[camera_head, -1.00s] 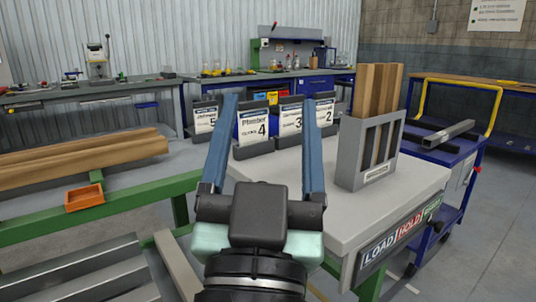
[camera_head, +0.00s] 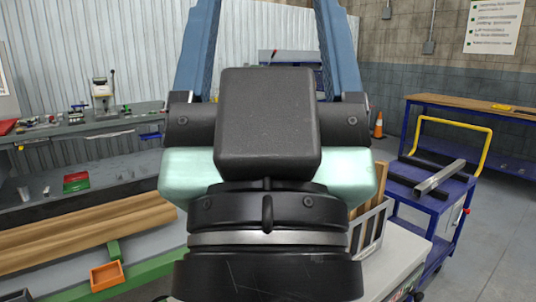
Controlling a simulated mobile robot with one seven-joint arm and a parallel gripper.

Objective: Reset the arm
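My gripper (camera_head: 268,20) fills the middle of the head view, close to the camera and pointing up and away. Its two blue fingers stand wide apart, and their tips run out of the top of the picture. Nothing shows between the visible parts of the fingers. The gripper body and wrist hide most of the grey runout table (camera_head: 400,262). A grey rack (camera_head: 372,232) with wooden boards (camera_head: 368,190) shows partly behind the wrist on the right. The numbered cards are hidden.
A blue cart (camera_head: 430,205) with a yellow handle and metal bars stands at the right. Wooden beams (camera_head: 85,230) and an orange tray (camera_head: 106,276) lie on a green frame at the left. Benches line the back, and open floor (camera_head: 490,235) shows at the right.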

